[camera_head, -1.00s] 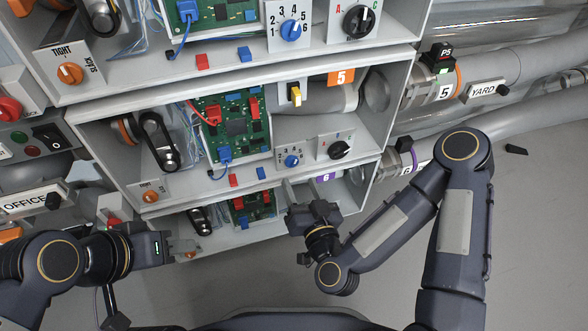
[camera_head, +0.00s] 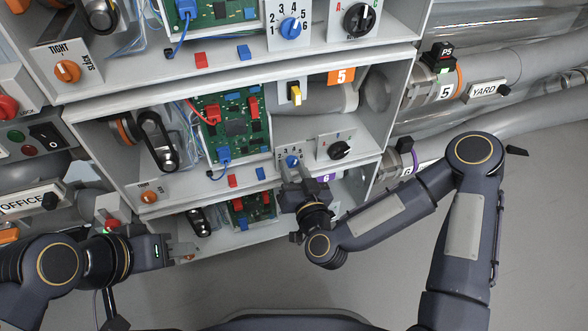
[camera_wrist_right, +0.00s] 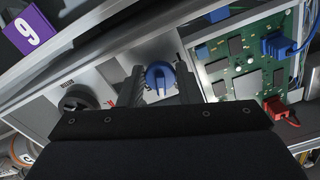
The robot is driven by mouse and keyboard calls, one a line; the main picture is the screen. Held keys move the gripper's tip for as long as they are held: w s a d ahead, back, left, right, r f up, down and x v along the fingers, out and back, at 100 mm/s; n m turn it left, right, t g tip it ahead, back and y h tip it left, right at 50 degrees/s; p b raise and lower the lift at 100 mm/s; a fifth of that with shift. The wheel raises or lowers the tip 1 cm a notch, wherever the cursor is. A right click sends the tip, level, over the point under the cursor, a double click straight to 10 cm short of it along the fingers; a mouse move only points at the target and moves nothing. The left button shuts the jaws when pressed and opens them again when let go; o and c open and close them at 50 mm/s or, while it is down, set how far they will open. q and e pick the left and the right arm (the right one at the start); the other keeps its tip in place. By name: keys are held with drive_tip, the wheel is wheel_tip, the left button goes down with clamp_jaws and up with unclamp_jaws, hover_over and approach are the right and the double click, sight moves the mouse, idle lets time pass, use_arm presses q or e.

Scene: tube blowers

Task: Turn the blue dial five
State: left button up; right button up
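The blue dial (camera_head: 292,161) sits on a small numbered plate at the front of the middle bay, the one with the orange 5 label (camera_head: 341,77). My right gripper (camera_head: 294,179) is just below it in the head view. In the right wrist view the blue dial (camera_wrist_right: 160,75) shows between the two fingers, which stand apart on either side of it, with small gaps visible. The dial's pointer direction is too small to read. My left gripper (camera_head: 187,252) is at the lower left, away from the dial; its finger opening is unclear.
A black dial (camera_head: 340,150) is beside the blue one, to its right. A green circuit board (camera_head: 232,122) with plugs lies behind. A larger blue dial (camera_head: 291,28) is in the upper bay. The purple 6 tag (camera_wrist_right: 24,33) marks the bay below.

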drive_tip(key=shift+c, duration=0.4)
drive_tip(key=shift+m, duration=0.4)
drive_tip(key=m, duration=0.3)
drive_tip(key=shift+b, duration=0.3)
drive_tip(key=shift+a+r+m+b, duration=0.1)
drive_tip(key=shift+m+b, duration=0.2)
drive_tip(key=shift+m, duration=1.7)
drive_tip(key=o, duration=1)
drive_tip(key=shift+c, duration=0.2)
